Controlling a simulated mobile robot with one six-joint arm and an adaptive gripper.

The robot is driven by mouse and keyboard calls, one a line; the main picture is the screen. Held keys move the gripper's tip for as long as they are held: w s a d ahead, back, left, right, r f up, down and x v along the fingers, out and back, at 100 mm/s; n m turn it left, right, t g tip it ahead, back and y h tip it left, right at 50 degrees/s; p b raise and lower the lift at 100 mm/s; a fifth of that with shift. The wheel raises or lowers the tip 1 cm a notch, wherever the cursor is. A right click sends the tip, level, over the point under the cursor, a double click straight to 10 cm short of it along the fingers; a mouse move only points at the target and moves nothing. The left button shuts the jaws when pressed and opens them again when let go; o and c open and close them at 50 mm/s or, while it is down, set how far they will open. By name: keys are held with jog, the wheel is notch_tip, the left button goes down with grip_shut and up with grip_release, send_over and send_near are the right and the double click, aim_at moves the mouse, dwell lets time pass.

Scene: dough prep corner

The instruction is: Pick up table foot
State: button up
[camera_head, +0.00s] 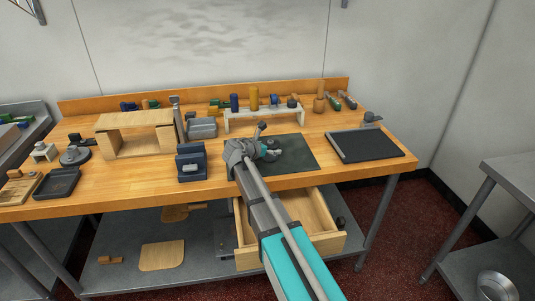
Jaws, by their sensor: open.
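My gripper (273,149) is at the end of my arm, low over the dark mat (300,153) on the wooden workbench. It is open. It is small in view, and I see nothing clearly between its fingers. I cannot surely tell which thing is the table foot. A small grey part near my gripper on the mat is too small and partly covered to name. A round grey base with a dark knob (75,156) stands at the left of the bench.
A wooden stand (133,121), a blue block-like device (191,162) and a pale rack (233,125) stand left of and behind my gripper. A dark board (366,146) lies to the right. An open drawer (318,213) juts out below my arm.

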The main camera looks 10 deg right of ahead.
dwell(0.6)
jog(key=c, duration=1)
jog(key=shift+o, duration=0.2)
jog(key=shift+r, duration=0.1)
jog(key=shift+c, duration=0.2)
jog(key=shift+r+p, duration=0.35)
jog(key=shift+p, duration=0.1)
jog(key=shift+c, duration=0.5)
jog(key=shift+r+p, duration=0.55)
jog(key=shift+p, duration=0.05)
jog(key=shift+s+d+r+p, duration=0.65)
jog(key=shift+s+r+p, duration=1.2)
jog(key=shift+s, duration=0.4)
jog(key=shift+s+d+r+p, duration=0.6)
jog(key=shift+s+r+p, duration=1.2)
jog(key=shift+s, duration=0.4)
jog(key=shift+s+d+r+p, duration=0.65)
jog(key=shift+s+r+p, duration=1.2)
jog(key=shift+s, duration=0.4)
